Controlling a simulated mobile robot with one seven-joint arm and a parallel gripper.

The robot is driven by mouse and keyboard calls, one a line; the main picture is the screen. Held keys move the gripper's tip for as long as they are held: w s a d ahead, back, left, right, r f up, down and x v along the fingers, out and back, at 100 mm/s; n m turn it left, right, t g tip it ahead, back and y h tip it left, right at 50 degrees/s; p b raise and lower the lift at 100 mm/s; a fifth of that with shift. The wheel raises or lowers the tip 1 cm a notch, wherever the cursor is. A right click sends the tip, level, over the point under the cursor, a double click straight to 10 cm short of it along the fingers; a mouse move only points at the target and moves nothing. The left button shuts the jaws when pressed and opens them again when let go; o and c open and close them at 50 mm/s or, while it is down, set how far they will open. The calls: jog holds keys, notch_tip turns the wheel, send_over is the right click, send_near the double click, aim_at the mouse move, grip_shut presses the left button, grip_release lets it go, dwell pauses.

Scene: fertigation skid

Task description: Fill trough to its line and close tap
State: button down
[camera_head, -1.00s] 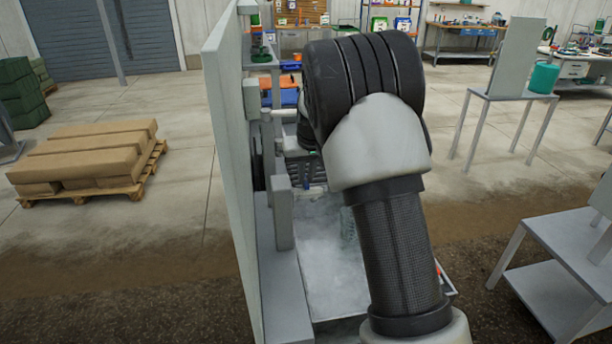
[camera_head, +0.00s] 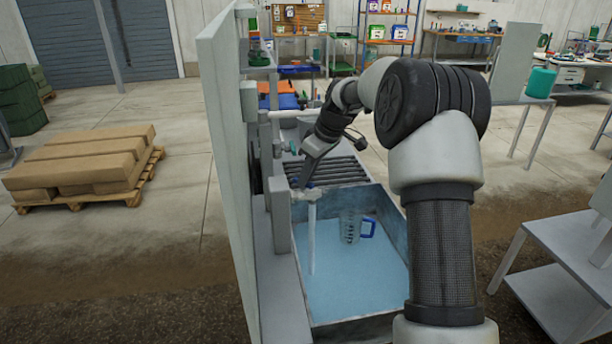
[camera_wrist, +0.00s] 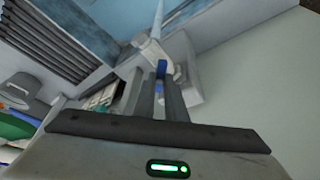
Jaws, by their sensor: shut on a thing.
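The trough (camera_head: 398,232) is a grey rectangular basin with pale blue water (camera_head: 345,285) in it. I cannot make out its line. The tap (camera_head: 300,196) is a pale spout on the trough's left side, and a whitish stream (camera_head: 311,245) falls from it into the water. The tap also shows in the wrist view (camera_wrist: 180,50). My gripper (camera_head: 309,184) is at the tap, with its fingers shut on the small blue tap handle (camera_wrist: 162,69). The fingers partly hide the handle. A clear measuring jug (camera_head: 350,228) with a blue handle stands in the trough.
A tall pale panel (camera_head: 225,170) stands left of the trough. A dark slatted rack (camera_head: 338,171) lies behind the trough. A grey stand (camera_head: 565,245) is at the right. Loaded pallet (camera_head: 85,165) at far left, with open floor between it and the panel.

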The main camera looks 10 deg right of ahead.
jog(key=shift+w+d+n+g+y+p, duration=0.15)
jog(key=shift+n+g+p, duration=0.2)
jog(key=shift+n, duration=0.5)
jog(key=shift+a+n+g+y+p, duration=0.15)
jog(key=shift+n+g+p, duration=0.2)
jog(key=shift+n, duration=0.5)
jog(key=shift+d, duration=0.15)
jog(key=c, duration=1.8)
grip_release()
jog(key=shift+r, duration=0.1)
jog(key=v, duration=1.7)
jog(key=shift+p, duration=0.3)
jog(key=shift+d, duration=0.1)
